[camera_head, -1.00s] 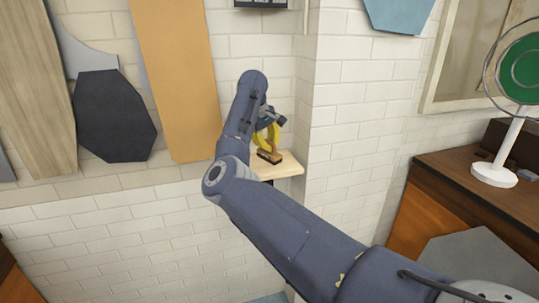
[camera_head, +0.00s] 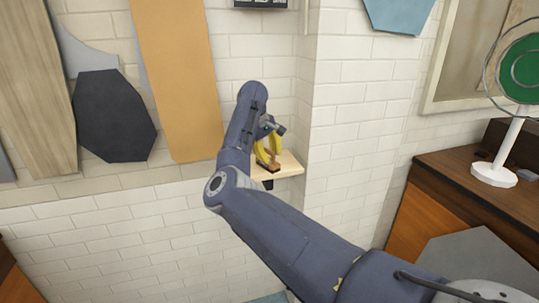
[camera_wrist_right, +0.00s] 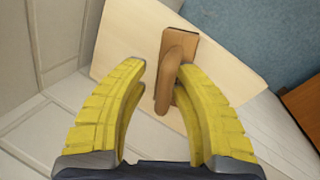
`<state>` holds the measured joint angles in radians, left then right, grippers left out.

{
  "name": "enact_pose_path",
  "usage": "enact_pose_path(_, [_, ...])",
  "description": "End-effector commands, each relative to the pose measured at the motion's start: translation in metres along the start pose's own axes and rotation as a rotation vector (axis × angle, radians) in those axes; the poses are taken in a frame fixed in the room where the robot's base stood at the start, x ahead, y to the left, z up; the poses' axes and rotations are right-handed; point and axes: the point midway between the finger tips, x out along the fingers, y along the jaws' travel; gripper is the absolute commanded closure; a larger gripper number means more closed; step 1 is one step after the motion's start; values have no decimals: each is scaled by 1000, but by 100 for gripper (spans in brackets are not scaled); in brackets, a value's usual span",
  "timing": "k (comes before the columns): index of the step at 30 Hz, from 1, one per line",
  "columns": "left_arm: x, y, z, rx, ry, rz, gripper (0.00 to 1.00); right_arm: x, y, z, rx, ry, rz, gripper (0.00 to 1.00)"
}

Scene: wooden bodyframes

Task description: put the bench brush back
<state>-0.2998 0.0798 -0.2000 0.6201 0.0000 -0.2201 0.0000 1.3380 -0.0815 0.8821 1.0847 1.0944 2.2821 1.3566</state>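The bench brush (camera_head: 268,168) has a brown wooden handle and a darker base. It appears at the left part of the small pale wooden shelf (camera_head: 291,166), its handle upward. My right gripper (camera_head: 268,151) has yellow fingers spread on either side of the handle. In the wrist view the gripper (camera_wrist_right: 161,75) is open, the handle close to its right finger; contact is unclear. The bristles are hidden. My left gripper is out of view.
The shelf sits in the corner of white brick walls (camera_head: 350,110). Large coloured panels (camera_head: 175,80) stand on the left wall. A brown cabinet (camera_head: 440,185) with a green-disc fan (camera_head: 520,75) is at right. Blue floor shows below the shelf (camera_wrist_right: 235,35).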

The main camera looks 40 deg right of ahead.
Motion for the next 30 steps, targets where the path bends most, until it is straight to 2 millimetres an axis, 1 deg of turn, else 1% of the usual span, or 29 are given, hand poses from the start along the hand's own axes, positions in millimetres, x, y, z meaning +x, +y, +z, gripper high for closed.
enact_pose_path(5, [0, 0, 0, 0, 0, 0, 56, -4, 1, 0, 0, 1, 0, 73])
enact_pose_path(8, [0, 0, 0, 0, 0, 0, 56, -13, 1, 0, 0, 3, 1, 73])
enact_pose_path(11, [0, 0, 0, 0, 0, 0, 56, -27, 1, 0, 1, 3, 1, 73])
enact_pose_path(15, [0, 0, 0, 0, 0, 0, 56, -53, 1, -1, 0, 4, 1, 73])
enact_pose_path(21, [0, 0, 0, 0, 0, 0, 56, -86, 0, 0, 0, 3, 0, 73])
enact_pose_path(27, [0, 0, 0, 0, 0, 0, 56, -109, 1, 0, 0, 2, 0, 73])
enact_pose_path(30, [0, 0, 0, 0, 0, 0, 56, -116, 1, 0, 0, 1, 0, 73])
